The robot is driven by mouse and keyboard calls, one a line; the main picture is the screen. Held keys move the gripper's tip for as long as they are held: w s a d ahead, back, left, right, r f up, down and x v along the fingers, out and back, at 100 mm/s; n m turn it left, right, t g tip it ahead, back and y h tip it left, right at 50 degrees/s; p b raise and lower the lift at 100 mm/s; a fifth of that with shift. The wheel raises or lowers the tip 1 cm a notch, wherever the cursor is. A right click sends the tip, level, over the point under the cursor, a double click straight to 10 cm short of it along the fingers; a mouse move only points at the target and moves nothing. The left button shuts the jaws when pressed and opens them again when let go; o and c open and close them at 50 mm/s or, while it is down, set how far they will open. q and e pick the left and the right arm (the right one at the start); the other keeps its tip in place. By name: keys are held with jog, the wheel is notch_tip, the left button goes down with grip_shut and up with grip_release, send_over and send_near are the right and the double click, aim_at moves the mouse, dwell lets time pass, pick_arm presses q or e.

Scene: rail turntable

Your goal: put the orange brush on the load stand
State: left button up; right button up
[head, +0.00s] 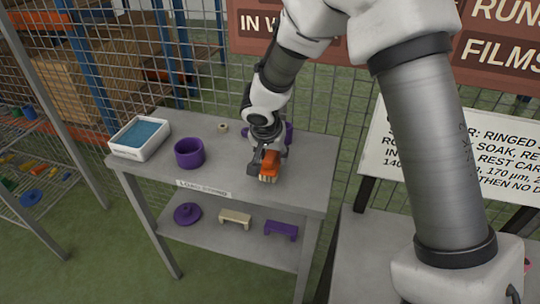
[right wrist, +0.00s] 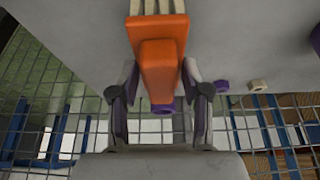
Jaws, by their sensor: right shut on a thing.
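The orange brush (head: 270,161), with pale bristles, is held in my right gripper (head: 262,150) over the front right part of the grey load stand (head: 230,178). In the right wrist view the brush (right wrist: 160,62) sits between the two fingers of my right gripper (right wrist: 159,92), which are shut on it. Its bristles show at the top edge of that view. I cannot tell whether the bristles touch the stand's top. My left gripper is in neither view.
A white tray with blue inside (head: 141,137), a purple cup (head: 189,153) and a small beige ring (head: 223,128) stand on the top. A purple thing (head: 289,132) is partly hidden behind my gripper. The lower shelf (head: 255,246) holds purple and beige pieces. Wire fencing stands behind.

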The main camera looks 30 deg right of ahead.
jog(key=shift+w+f, duration=0.1)
jog(key=shift+f, duration=0.75)
jog(key=o, duration=1)
jog(key=shift+f, duration=0.1)
jog(key=shift+a+r, duration=0.1)
jog(key=shift+r, duration=0.45)
jog(key=p+v, duration=0.2)
jog(key=v, duration=0.9)
jog(key=shift+a+p, duration=0.1)
jog(key=shift+p, duration=0.25)
